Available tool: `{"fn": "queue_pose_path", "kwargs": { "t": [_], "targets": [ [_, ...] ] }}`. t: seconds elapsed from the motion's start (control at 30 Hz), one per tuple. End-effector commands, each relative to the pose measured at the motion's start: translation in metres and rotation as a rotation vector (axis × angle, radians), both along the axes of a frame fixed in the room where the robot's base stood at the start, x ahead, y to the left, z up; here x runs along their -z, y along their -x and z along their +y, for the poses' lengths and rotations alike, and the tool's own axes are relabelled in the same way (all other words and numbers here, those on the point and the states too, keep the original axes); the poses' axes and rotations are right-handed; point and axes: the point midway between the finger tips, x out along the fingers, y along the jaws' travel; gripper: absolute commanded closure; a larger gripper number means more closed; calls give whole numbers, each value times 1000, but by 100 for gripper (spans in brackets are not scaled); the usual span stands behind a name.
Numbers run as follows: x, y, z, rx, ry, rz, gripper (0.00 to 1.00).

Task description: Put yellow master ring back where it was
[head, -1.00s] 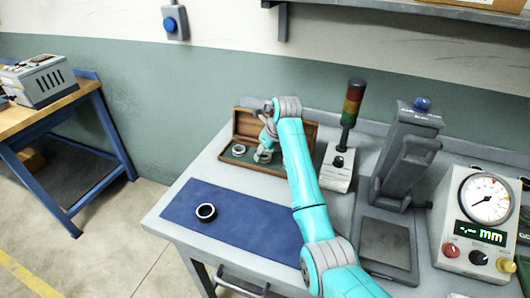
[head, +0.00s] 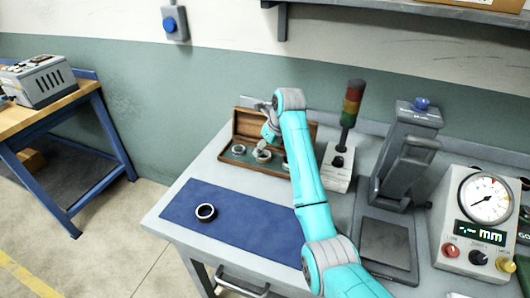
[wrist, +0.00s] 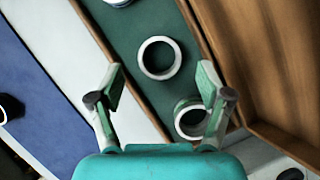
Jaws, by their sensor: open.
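An open wooden case (head: 235,163) with a green lining (wrist: 133,62) stands at the back of the bench. Three rings sit in a row in it. The middle ring (head: 263,156) is pale, and I cannot make out a yellow mark on it. It also shows in the wrist view (wrist: 147,65), lying flat on the lining. A left ring (head: 238,149) and a right ring (head: 286,162) are beside it; the right one has a greenish band in the wrist view (wrist: 181,108). My gripper (wrist: 161,76) is open and empty above the middle ring, fingers apart on either side.
A signal tower (head: 351,110), a grey stand (head: 400,160) and a dial gauge unit (head: 475,222) stand to the right. Much of the mat is clear.

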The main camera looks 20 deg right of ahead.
Motion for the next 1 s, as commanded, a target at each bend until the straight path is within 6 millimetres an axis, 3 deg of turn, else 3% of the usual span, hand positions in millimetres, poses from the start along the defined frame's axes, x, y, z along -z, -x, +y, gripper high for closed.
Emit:
{"fn": "queue_pose_path", "kwargs": {
  "t": [0.2, 0.43, 1.0],
  "targets": [
    [-43, 15, -8, 0, 0, -5, 22],
    [-74, 27, -13, -1, 0, -2, 22],
    [-84, 31, -15, -1, 0, 0, 22]
  ]
}}
